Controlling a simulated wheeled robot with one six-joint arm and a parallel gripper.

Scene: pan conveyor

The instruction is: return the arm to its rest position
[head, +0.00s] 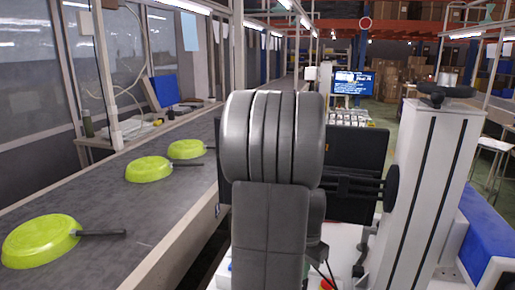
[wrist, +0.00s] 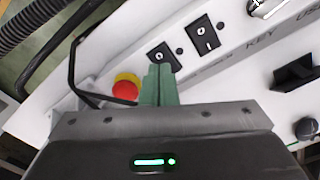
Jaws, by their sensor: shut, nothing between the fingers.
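My gripper (wrist: 160,72) shows in the wrist view with its green fingers together and nothing between them. It points toward a white panel with black switches and a red button. In the head view my arm's grey links stand in the middle of the picture, folded close to my body, and my gripper is hidden there. No task object is in or touching the gripper.
A grey conveyor belt (head: 95,214) runs along the left with green pans (head: 42,240), (head: 148,169), (head: 186,149) upside down on it. A railing and windows line its far side. Shelves with boxes (head: 394,80) stand far back.

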